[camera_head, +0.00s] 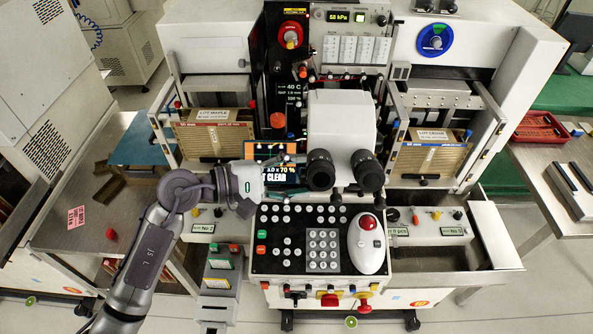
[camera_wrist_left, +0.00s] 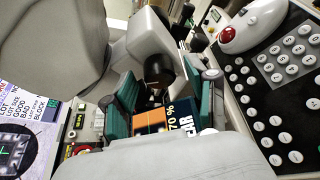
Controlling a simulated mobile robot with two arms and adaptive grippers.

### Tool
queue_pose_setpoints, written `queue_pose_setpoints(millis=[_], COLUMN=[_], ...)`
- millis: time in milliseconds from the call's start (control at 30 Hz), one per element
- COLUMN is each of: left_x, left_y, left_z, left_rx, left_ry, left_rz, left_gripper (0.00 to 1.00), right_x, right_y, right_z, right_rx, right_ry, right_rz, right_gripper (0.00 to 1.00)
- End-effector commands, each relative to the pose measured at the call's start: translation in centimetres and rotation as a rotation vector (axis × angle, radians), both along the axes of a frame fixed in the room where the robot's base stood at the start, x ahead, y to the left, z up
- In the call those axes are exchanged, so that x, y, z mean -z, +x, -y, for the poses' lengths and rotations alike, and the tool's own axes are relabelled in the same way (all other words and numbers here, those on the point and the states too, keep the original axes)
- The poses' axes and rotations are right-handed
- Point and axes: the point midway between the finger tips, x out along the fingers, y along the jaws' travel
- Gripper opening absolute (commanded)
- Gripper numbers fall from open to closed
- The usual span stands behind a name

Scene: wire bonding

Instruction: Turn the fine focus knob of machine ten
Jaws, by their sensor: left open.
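The white microscope head (camera_head: 340,120) of the machine stands at the centre of the head view, with two black eyepieces (camera_head: 319,170) toward me. My left gripper (camera_head: 287,162) reaches in from the left and points at the microscope's left side. In the left wrist view, its two green-padded fingers (camera_wrist_left: 163,100) are apart. A black round knob (camera_wrist_left: 158,73) on the white microscope body (camera_wrist_left: 150,38) shows beyond and between them. I cannot tell whether the pads touch it, or whether it is the fine focus knob. My right gripper is not in view.
A small display (camera_head: 277,172) sits just behind the left gripper. The button panel (camera_head: 315,240) with a white trackball unit (camera_head: 368,243) lies below. Brown magazines (camera_head: 214,137) stand at left and another (camera_head: 430,155) at right.

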Motion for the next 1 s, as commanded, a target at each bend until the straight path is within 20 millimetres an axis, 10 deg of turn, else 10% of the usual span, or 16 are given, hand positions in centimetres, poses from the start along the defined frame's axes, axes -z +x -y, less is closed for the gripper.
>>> queue_pose_setpoints(millis=[167,533,1000], left_x=[0.04,0.02,0.03], left_y=[0.00,-0.02,0.01], left_z=[-0.01,-0.03,-0.09], left_rx=[0.000,0.000,0.001], left_ry=[0.000,0.000,0.004], left_rz=[0.000,-0.001,-0.119], left_gripper=[0.58,0.00,0.00], right_x=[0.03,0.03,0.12], right_y=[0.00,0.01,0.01], right_z=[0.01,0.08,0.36], right_rx=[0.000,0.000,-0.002], right_ry=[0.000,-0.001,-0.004], right_rz=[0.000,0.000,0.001], right_gripper=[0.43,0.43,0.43])
